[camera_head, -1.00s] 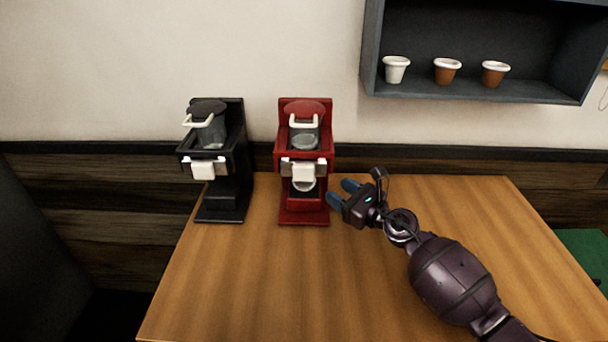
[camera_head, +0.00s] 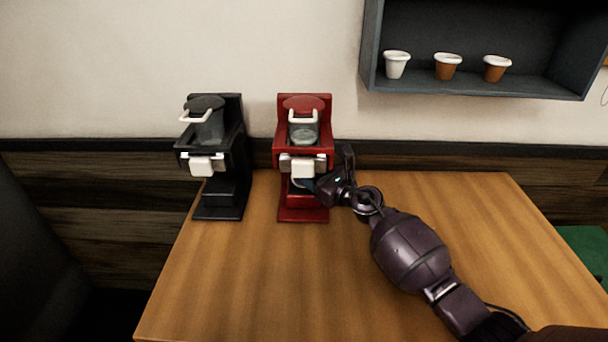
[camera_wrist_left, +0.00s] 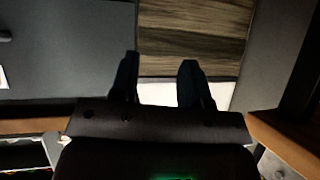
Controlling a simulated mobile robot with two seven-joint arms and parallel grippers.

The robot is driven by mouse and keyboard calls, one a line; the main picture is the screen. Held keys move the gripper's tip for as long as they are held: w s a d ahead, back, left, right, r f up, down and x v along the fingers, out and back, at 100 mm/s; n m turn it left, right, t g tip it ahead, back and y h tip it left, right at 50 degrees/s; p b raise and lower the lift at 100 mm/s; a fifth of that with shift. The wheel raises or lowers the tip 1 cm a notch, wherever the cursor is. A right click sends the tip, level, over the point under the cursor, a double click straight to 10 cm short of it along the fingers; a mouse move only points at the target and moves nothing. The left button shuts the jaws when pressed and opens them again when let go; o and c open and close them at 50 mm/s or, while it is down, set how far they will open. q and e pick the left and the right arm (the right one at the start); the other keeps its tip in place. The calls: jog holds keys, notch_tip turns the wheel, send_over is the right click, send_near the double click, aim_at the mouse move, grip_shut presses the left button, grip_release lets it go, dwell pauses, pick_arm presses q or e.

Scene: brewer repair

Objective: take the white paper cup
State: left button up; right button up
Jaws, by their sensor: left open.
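A white paper cup (camera_head: 396,66) stands upright on the dark wall shelf, left of two brown cups. My right gripper (camera_head: 308,185) reaches in from the right at the red brewer (camera_head: 304,134), just below its white front handle. Its fingertips are mostly hidden in the brewer's lower opening, where a pale rounded part partly shows; I cannot tell whether they touch it. My left gripper is outside the head view. In the left wrist view my left gripper (camera_wrist_left: 158,77) is open, with nothing visibly held between its fingers.
A black brewer (camera_head: 218,150) stands left of the red one on the wooden table (camera_head: 240,280). The dark shelf (camera_head: 470,87) also holds a brown cup (camera_head: 447,68) and another brown cup (camera_head: 496,70). The table's front left is clear.

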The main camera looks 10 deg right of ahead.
jog(key=shift+c, duration=0.3)
jog(key=c, duration=0.7)
pick_arm(q)
jog(key=shift+s+f, duration=0.15)
jog(key=shift+s, duration=0.2)
pick_arm(e)
grip_shut()
jog(key=shift+r, duration=0.15)
